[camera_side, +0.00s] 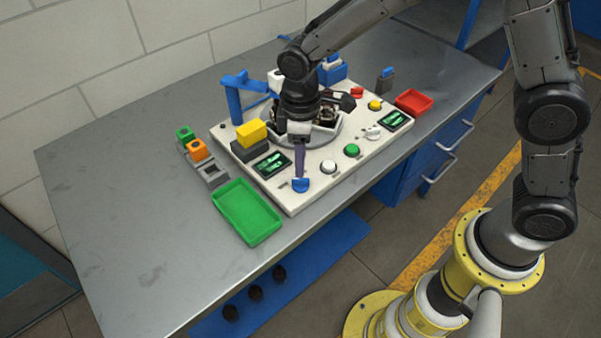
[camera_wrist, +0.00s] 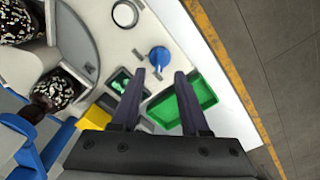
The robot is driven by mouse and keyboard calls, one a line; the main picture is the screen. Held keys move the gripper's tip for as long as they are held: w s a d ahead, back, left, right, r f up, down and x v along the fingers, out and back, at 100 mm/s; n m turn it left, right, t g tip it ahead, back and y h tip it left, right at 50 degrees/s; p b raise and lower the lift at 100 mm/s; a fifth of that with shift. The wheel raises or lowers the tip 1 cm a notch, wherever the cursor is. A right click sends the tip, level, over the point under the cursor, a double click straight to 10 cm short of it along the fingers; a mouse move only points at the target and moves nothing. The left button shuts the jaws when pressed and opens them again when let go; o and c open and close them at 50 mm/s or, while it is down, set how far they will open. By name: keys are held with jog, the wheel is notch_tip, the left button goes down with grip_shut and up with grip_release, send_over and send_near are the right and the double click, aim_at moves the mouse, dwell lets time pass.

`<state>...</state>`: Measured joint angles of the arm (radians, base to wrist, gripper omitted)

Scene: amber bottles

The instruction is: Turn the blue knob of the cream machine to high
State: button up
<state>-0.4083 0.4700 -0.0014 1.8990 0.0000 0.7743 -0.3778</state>
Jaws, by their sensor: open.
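The cream machine (camera_side: 319,183) lies flat on the grey table. Its blue knob (camera_side: 301,185) is near the machine's front left corner, below a small dark screen (camera_side: 271,164) with green marks. The knob also shows in the wrist view (camera_wrist: 159,57), just beyond the fingertips. My gripper (camera_side: 299,175) points down close above the knob. In the wrist view my gripper (camera_wrist: 160,75) is open, its two dark fingers apart with nothing between them. I cannot tell from the side view whether a finger touches the knob.
A green tray (camera_side: 247,212) stands just left of the machine. A white button (camera_side: 328,167) and a green button (camera_side: 352,150) sit right of the knob. A yellow block (camera_side: 252,132) and blue post (camera_side: 233,104) stand behind it. A red tray (camera_side: 413,102) is at the far right.

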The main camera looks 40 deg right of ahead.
aim_at(301, 179)
notch_tip(301, 179, down, 6)
jog(key=shift+r, duration=0.15)
jog(key=shift+c, duration=0.2)
grip_shut()
